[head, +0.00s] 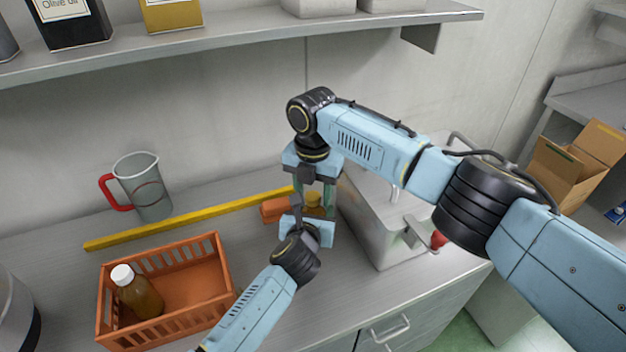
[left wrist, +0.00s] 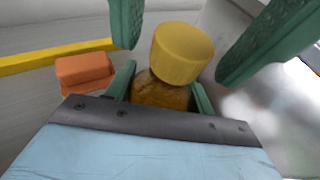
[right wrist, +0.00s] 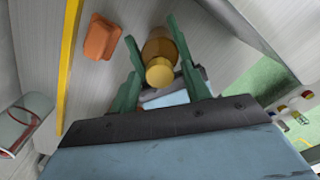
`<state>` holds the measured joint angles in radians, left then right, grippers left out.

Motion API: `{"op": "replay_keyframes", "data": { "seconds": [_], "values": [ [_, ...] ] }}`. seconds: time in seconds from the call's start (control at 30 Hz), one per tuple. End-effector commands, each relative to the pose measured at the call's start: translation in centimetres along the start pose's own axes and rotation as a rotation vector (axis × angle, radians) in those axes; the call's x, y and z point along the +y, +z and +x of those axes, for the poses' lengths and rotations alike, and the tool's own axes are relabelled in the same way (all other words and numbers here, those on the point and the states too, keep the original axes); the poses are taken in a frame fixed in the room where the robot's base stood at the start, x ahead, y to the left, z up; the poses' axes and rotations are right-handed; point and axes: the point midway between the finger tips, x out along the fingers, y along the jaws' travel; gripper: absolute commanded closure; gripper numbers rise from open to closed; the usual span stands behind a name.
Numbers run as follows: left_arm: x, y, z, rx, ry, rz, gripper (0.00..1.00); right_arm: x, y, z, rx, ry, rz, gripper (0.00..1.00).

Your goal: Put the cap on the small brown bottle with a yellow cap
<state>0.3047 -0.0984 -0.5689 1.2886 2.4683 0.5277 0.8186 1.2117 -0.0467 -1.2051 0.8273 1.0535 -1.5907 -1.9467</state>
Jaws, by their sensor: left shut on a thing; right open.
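The small brown bottle (left wrist: 160,94) is held upright by my left gripper (head: 314,209), whose fingers are shut on both sides of its body. The yellow cap (left wrist: 182,55) is at the top of the bottle and covers its mouth in the left wrist view. It looks slightly tilted there; I cannot tell whether it is fully seated. The cap also shows in the right wrist view (right wrist: 160,72). My right gripper (head: 314,194) is open, pointing down from above. Its fingers stand on either side of the cap, with gaps between them and it.
An orange block (head: 275,208) lies just left of the bottle, beside a long yellow bar (head: 190,220). An orange crate (head: 205,318) holds a white-capped brown bottle (head: 140,294). A jug (head: 148,190) stands back left. A grey metal box (head: 385,232) is close on the right. A shelf (head: 250,28) hangs above.

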Motion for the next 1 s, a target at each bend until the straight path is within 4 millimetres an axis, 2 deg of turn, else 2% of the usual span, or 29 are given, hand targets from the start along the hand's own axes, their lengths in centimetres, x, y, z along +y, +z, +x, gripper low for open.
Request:
{"op": "replay_keyframes", "data": {
  "seconds": [0.3, 0.63, 0.73, 0.87, 1.0],
  "values": [
    [-0.01, -0.06, 0.00, 0.001, 0.000, 0.000, 1.00, -0.01, 0.01, 0.20, 0.000, -0.001, 0.000, 0.54],
    [0.00, -0.05, 0.00, 0.001, 0.000, 0.000, 1.00, -0.02, 0.02, 0.17, 0.000, -0.001, 0.000, 0.97],
    [0.00, -0.05, 0.00, 0.001, 0.000, 0.000, 1.00, -0.02, 0.01, 0.17, 0.000, 0.000, 0.012, 0.98],
    [0.00, -0.05, 0.00, 0.001, 0.000, -0.001, 1.00, 0.00, -0.02, 0.19, 0.000, 0.000, 0.132, 0.98],
    [0.01, -0.05, 0.00, 0.001, 0.000, 0.000, 1.00, -0.01, -0.04, 0.25, 0.002, 0.001, 0.397, 0.98]
  ]
}}
